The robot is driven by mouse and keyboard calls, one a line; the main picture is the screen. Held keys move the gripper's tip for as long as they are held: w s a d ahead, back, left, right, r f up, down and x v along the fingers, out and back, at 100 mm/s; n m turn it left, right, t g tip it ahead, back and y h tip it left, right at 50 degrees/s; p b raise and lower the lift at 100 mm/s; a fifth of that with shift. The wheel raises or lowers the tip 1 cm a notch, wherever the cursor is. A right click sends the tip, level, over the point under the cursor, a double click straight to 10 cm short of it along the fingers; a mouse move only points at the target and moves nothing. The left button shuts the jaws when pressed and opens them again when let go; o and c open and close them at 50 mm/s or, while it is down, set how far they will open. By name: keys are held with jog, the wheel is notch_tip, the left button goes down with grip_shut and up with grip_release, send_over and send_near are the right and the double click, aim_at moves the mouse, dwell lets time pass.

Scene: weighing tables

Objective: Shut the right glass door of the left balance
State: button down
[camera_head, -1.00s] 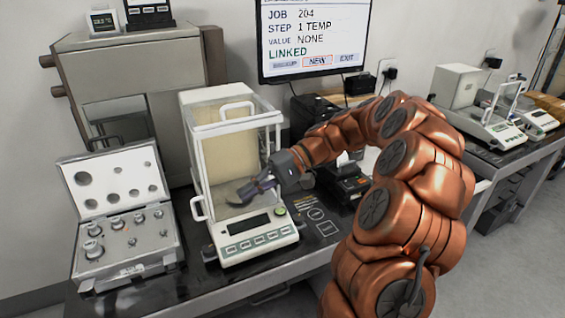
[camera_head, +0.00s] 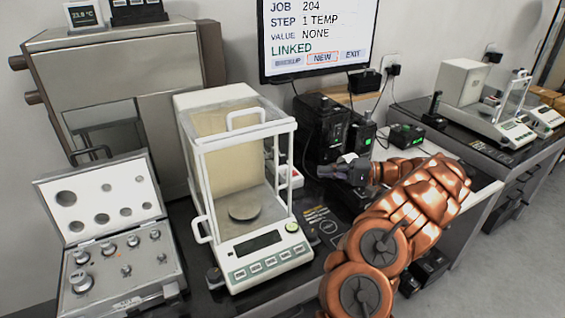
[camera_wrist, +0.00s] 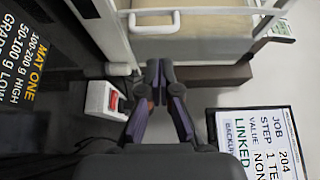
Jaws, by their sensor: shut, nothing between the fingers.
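The left balance (camera_head: 262,250) stands on the near bench in the head view, a white-framed glass draft shield with a round pan (camera_head: 244,205) inside. Its right side faces my arm. The right door's clear glass hardly shows, so I cannot tell how far it stands open. In the wrist view a white bar handle (camera_wrist: 155,28) shows on the balance, in front of a beige panel; I cannot tell which door it belongs to. My gripper (camera_head: 325,172) is right of the balance, outside the shield and apart from it. Its fingers are together and empty in the wrist view (camera_wrist: 161,75).
A white box with a red switch (camera_wrist: 104,99) lies close to my fingers. The open weight case (camera_head: 120,270) is left of the balance. Dark devices (camera_head: 325,130) and the monitor (camera_head: 318,35) stand behind. Another balance (camera_head: 500,125) is on the far-right bench.

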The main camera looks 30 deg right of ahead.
jog(key=p+x, duration=0.2)
jog(key=x, duration=0.7)
jog(key=shift+w+p, duration=0.4)
jog(key=shift+w, duration=0.15)
jog(key=shift+f, duration=0.15)
